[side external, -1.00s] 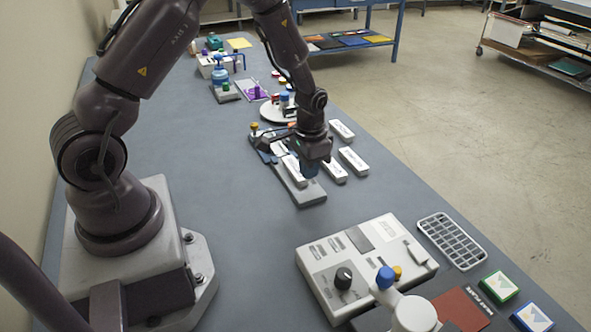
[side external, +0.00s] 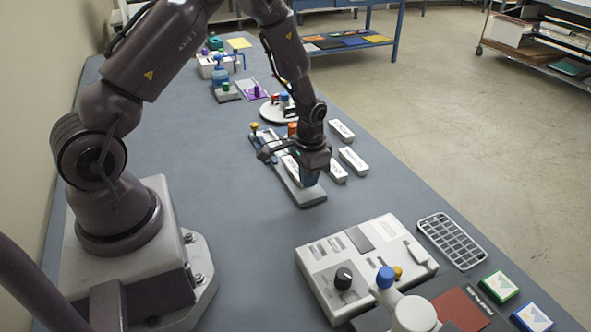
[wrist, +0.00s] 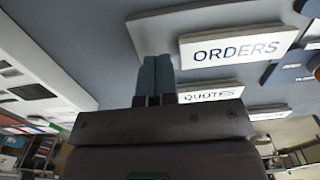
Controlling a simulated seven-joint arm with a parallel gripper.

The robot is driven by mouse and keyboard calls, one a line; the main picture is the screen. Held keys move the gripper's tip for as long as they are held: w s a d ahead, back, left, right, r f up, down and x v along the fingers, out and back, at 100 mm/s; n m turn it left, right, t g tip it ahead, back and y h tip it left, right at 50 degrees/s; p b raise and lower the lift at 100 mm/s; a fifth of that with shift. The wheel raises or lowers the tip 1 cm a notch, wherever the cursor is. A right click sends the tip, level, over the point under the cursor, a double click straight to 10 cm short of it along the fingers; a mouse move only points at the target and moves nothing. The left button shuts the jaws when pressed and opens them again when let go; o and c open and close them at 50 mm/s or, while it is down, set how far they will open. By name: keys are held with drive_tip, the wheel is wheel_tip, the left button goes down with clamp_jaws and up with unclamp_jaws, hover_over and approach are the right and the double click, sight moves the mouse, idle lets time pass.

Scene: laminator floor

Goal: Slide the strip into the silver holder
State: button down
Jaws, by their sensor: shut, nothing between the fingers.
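The silver holder is a long grey bar; its bare near end (side external: 308,197) shows in the side view. A white strip (side external: 291,169) lies along it. In the wrist view the strip (wrist: 238,47) reads "ORDERS" and lies on the holder, whose bare end (wrist: 150,36) sticks out to the left. My gripper (side external: 309,180) is low over that bare end, beside the strip's near end. In the wrist view its blue fingers (wrist: 157,60) are together and empty. Whether the fingertips touch the strip or holder, I cannot tell.
A "QUOTES" strip (wrist: 211,92) lies beside the holder. More white strips (side external: 353,160) (side external: 341,131) lie to the right. A control box with a black knob (side external: 343,278) stands nearer the camera. A white ice-tray-like rack (side external: 452,241) sits right. The table left of the holder is clear.

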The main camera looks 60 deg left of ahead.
sight(294, 166)
drive_tip(key=shift+f, duration=1.2)
drive_tip(key=shift+r, duration=0.75)
drive_tip(key=shift+a, duration=0.2)
drive_tip(key=shift+a, duration=1.05)
drive_tip(key=shift+a, duration=0.2)
drive_tip(key=shift+a, duration=1.05)
drive_tip(key=shift+a, duration=0.2)
drive_tip(key=shift+a, duration=1.05)
drive_tip(key=shift+a, duration=0.2)
